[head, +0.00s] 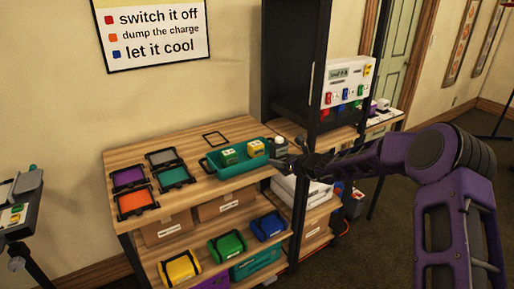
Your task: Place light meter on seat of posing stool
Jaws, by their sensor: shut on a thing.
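My gripper (287,160) is at the right end of the wooden shelf top, beside the teal tray. It is shut on a small grey device with a pale round top, which looks like the light meter (279,146). The jaws are small and dark here, and part of the device is hidden by them. I cannot tell whether the device touches the shelf top. No posing stool can be made out in this view.
Coloured frames (137,203) lie left on the wooden shelf top (205,193). A black rack (297,60) stands behind my gripper. A stand-mounted device (17,208) is far left. Carpet is open at right.

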